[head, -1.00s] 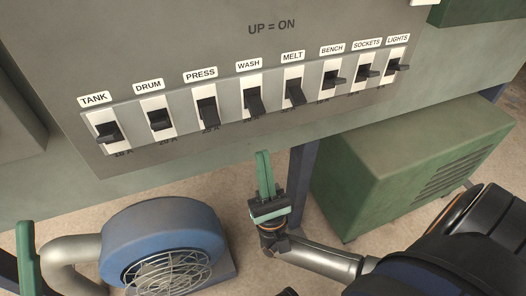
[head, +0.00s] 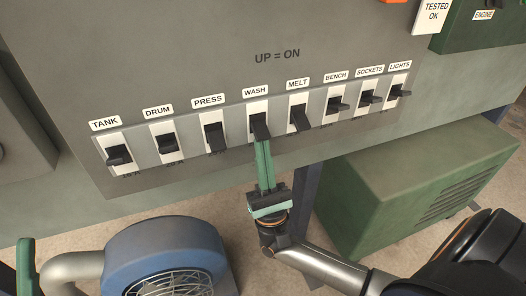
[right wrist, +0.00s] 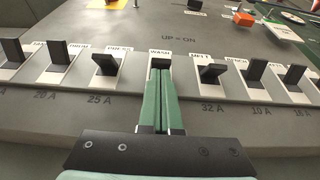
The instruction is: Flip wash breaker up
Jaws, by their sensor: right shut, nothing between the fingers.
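The wash breaker (head: 260,126) is a black toggle in a white slot under the WASH label, mid-row on the grey panel. Its lever hangs downward, like PRESS and MELT. My right gripper (head: 263,143) has its green fingers together and empty, pointing up at the lever's lower end. In the right wrist view the fingertips (right wrist: 161,72) are right at the wash lever (right wrist: 160,63) and hide its lower part; I cannot tell whether they touch. A green upright piece at the lower left looks like my left gripper (head: 25,243), mostly cut off; its jaws cannot be read.
The press breaker (head: 214,134) and melt breaker (head: 300,118) flank the wash breaker closely. A blue blower (head: 165,250) stands below left, a green cabinet (head: 400,170) below right. The panel above the row, marked UP = ON, is clear.

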